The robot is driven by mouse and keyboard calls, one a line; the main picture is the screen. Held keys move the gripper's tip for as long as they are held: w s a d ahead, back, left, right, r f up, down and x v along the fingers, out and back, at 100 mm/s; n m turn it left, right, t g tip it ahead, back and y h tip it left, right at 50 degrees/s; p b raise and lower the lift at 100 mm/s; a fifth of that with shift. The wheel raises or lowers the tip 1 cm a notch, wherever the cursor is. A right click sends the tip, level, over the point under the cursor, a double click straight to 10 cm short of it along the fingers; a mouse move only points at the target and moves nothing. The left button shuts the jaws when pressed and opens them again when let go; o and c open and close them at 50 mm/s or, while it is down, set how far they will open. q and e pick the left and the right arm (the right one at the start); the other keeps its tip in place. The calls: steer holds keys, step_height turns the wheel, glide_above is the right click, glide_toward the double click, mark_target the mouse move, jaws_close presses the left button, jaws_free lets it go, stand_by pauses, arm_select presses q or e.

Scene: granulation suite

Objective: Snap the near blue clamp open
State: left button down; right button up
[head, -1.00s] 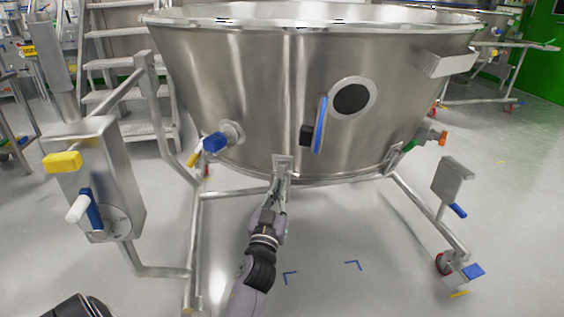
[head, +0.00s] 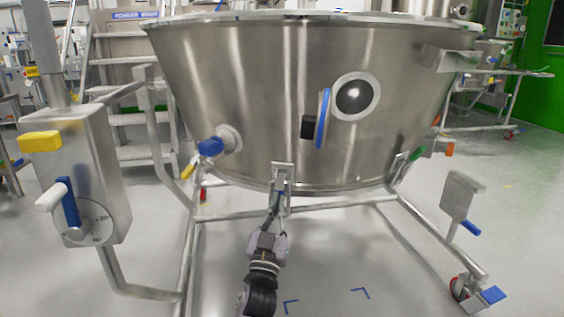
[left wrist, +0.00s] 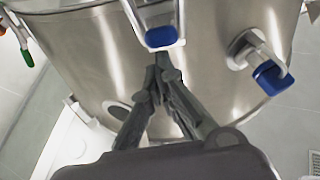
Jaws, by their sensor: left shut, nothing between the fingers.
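My left gripper (head: 277,205) is shut and empty. In the head view it points up from below, just under a metal bracket (head: 282,173) on the vessel's lower edge. In the left wrist view, a blue tab (left wrist: 161,37) on a metal bracket sits just beyond the closed fingertips (left wrist: 161,64), and I cannot tell whether they touch it. My right gripper is not in view.
The steel vessel (head: 230,80) fills the middle. It has a round port (head: 356,97) with a blue handle (head: 322,118) and a blue-handled valve (head: 211,147). A control box (head: 88,175) stands left. Frame rails (head: 335,211) pass near my arm. The floor below is mostly clear.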

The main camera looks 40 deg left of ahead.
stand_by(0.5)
arm_select(q)
step_height(320, 180, up, 10)
stand_by(0.5)
